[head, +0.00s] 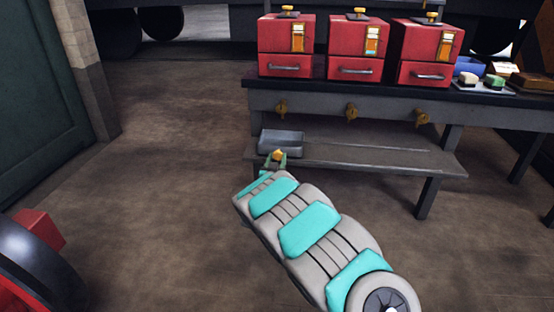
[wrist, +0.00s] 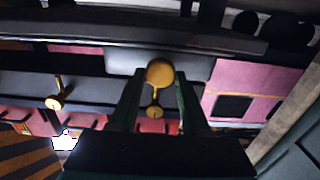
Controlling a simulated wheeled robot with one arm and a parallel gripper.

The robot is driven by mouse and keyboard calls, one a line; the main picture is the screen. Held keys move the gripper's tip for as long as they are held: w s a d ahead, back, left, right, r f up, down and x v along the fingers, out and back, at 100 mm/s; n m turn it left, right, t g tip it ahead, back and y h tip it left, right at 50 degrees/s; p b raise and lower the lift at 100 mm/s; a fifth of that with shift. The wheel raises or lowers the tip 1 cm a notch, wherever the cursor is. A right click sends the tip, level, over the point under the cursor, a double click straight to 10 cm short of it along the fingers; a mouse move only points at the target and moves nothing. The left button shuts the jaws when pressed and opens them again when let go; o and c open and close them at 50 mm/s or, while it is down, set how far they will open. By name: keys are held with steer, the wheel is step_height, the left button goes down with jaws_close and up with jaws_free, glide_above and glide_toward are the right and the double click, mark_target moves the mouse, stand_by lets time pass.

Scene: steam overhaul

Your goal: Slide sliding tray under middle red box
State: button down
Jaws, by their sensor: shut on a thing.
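Three red boxes stand in a row on the dark bench; the middle red box (head: 357,48) has a drawer with a grey handle. The grey sliding tray (head: 281,141) sits on the low shelf (head: 360,158), below the left red box (head: 286,47). My gripper (head: 278,157) is at the tray's front, shut on its yellow knob. In the wrist view the round knob (wrist: 160,72) lies between my two dark fingers, with the grey tray (wrist: 190,66) behind it. The fingers hide part of the tray's front.
Yellow taps hang under the bench edge, including a middle one (head: 351,111) below the middle box. The low shelf is clear to the right of the tray. The right red box (head: 426,52) and small blocks stand farther right. A shelf leg (head: 428,197) stands at right.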

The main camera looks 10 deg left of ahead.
mark_target(349, 164)
steer(key=d, duration=1.6)
steer(key=d+b, duration=0.1)
steer(key=d, duration=0.8)
steer(key=shift+s+r, duration=0.15)
steer(key=shift+s, duration=0.25)
steer(key=shift+c, duration=1.9)
jaws_free()
steer(key=shift+s, duration=0.2)
steer(key=s, duration=0.7)
steer(key=shift+s+a, duration=0.15)
steer(key=shift+s, duration=0.1)
